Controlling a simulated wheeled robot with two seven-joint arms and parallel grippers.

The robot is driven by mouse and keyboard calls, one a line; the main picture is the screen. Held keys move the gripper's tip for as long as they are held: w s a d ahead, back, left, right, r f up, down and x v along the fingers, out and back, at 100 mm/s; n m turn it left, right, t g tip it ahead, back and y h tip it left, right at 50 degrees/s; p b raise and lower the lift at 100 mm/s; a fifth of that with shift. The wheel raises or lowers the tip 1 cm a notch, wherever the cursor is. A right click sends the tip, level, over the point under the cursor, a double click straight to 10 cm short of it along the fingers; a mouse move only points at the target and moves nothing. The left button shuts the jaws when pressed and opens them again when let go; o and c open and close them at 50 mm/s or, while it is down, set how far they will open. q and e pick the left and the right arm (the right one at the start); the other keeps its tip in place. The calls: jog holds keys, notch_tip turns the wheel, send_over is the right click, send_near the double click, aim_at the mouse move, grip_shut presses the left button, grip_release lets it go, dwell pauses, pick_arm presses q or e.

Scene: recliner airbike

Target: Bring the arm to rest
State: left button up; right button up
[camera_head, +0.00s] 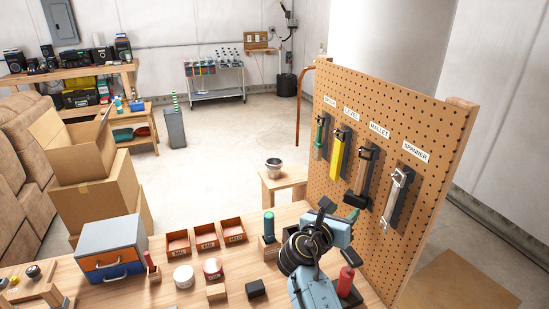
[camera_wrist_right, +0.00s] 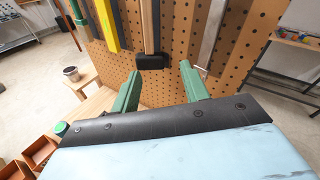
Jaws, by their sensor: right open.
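My right arm comes up from the bottom of the head view. Its gripper (camera_head: 327,207) is in front of the lower part of the pegboard (camera_head: 335,190); the fingertips are small and partly hidden there. In the right wrist view the two green fingers (camera_wrist_right: 162,82) are spread apart with nothing between them. The pegboard (camera_wrist_right: 225,70) stands beyond them, with the black mallet head (camera_wrist_right: 152,62) hanging just past the gap. I cannot tell the exact distance to the board. My left gripper is not in view.
The board holds a yellow level (camera_head: 338,155), a mallet (camera_head: 362,175) and a spanner (camera_head: 396,198). On the wooden bench are a drawer box (camera_head: 112,248), several red bins (camera_head: 205,237), a white round tin (camera_head: 183,276) and a red-handled tool (camera_head: 351,258). A stool with a metal pot (camera_head: 274,168) stands behind.

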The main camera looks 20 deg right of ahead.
jog(key=s+f+m+g+y, duration=0.3)
jog(key=s+f+m+y, duration=0.2)
jog(key=s+f+m, duration=0.75)
jog(key=s+a+m+g+y, duration=0.2)
jog(key=s+a+m+y, duration=0.3)
jog(key=s, duration=0.4)
jog(key=s+a+m+g+y, duration=0.1)
jog(key=s+a+m+y, duration=0.35)
jog(key=s+m, duration=0.45)
notch_tip(320, 180, down, 31)
jog(key=s+n+g+b, duration=0.1)
jog(key=s+b, duration=0.1)
jog(key=b, duration=0.5)
jog(key=s+d+f+b, duration=0.1)
jog(key=s+f+b, duration=0.2)
jog(key=s+f, duration=0.5)
jog(key=s+d+f+g+h+b, duration=0.1)
jog(key=s+f+b, duration=0.3)
jog(key=s+f, duration=0.4)
notch_tip(320, 180, down, 7)
jog(key=shift+s+d, duration=0.25)
jog(key=shift+d, duration=0.25)
